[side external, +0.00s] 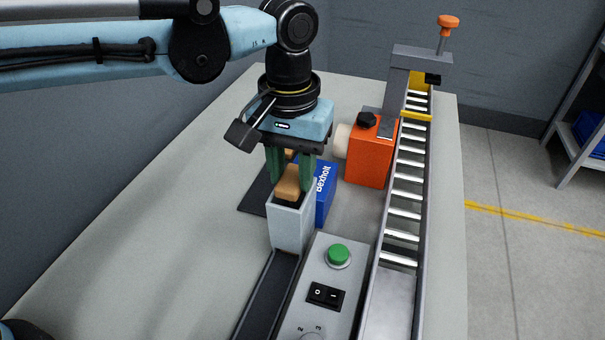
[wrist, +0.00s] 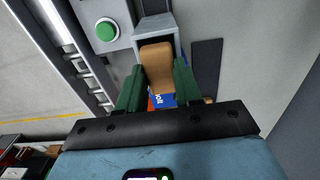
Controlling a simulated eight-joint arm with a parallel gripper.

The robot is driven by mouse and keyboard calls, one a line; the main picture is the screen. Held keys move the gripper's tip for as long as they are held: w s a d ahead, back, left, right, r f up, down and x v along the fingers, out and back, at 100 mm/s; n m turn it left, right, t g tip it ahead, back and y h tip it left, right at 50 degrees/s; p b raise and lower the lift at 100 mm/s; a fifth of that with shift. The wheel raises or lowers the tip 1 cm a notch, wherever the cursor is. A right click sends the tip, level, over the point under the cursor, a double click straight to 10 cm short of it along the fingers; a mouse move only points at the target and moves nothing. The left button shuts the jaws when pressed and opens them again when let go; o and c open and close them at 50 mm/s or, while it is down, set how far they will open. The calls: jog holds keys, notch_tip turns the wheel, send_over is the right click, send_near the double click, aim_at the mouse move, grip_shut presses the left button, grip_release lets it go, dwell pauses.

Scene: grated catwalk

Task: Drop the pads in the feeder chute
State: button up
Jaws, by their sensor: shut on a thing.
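My gripper (side external: 290,174), with green fingers, is shut on a tan pad (side external: 287,184) right over the feeder chute (side external: 290,227). The chute is a grey upright box with an open top. The pad's lower end is at the chute mouth; how far it reaches inside is hard to tell. In the wrist view the pad (wrist: 157,66) lies between the fingers, in line with the chute (wrist: 155,24). Another tan piece (wrist: 208,100) shows partly behind the gripper in the wrist view. A small tan patch also shows between the fingers in the side view.
A blue labelled box (side external: 325,190) stands close behind the chute, by a dark mat (side external: 253,197). A control box with a green button (side external: 338,254) is in front. An orange unit (side external: 370,155) and a roller conveyor (side external: 406,190) are at right. The table's left side is clear.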

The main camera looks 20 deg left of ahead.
dwell(0.3)
jog(key=o, duration=1.6)
jog(key=shift+c, duration=0.2)
jog(key=shift+r, duration=0.1)
jog(key=shift+r, duration=2.9)
